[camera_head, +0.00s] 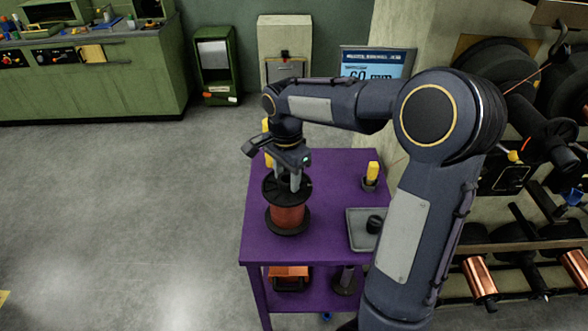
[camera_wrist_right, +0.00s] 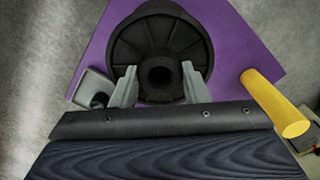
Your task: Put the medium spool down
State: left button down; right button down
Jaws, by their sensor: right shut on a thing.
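The medium spool (camera_head: 288,216) has black flanges and a copper-red winding. It stands upright at the left part of the purple table (camera_head: 325,240) in the head view; I cannot tell whether its lower flange touches the top. My right gripper (camera_head: 290,184) comes down on it from above and is shut on its upper hub. In the right wrist view the two grey fingers (camera_wrist_right: 160,82) sit on either side of the black hub, over the round upper flange (camera_wrist_right: 135,45). My left gripper is not in view.
A grey tray (camera_head: 355,236) with a small black part lies to the right on the table. A yellow-handled tool (camera_head: 372,173) stands behind it. Another yellow object (camera_head: 266,126) shows behind my gripper. Spool racks (camera_head: 520,245) stand at the right.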

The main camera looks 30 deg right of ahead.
jog(key=shift+w+a+f, duration=0.15)
jog(key=shift+w+f, duration=0.1)
jog(key=shift+f, duration=1.45)
jog(key=c, duration=0.8)
grip_release()
jog(key=shift+s, duration=0.1)
notch_tip(320, 180, up, 12)
jog(key=s+a+f+n+t+y, duration=0.1)
jog(key=s+a+f+n+t, duration=0.1)
jog(key=s+n, duration=0.2)
jog(key=s+a+f+n+t+y, duration=0.1)
jog(key=s+n, duration=0.4)
jog(key=s, duration=0.5)
jog(key=s+a+f+n+t+y, duration=0.1)
jog(key=s+a+f+n+t, duration=0.1)
jog(key=s, duration=0.6)
jog(key=shift+s+a+f+n+t+y, duration=0.1)
jog(key=shift+a+f+n+t+y, duration=0.15)
jog(key=shift+a+n, duration=0.45)
jog(key=shift+a+f+n+t+y, duration=0.15)
jog(key=shift+a+f+n, duration=0.25)
jog(key=shift+n, duration=0.5)
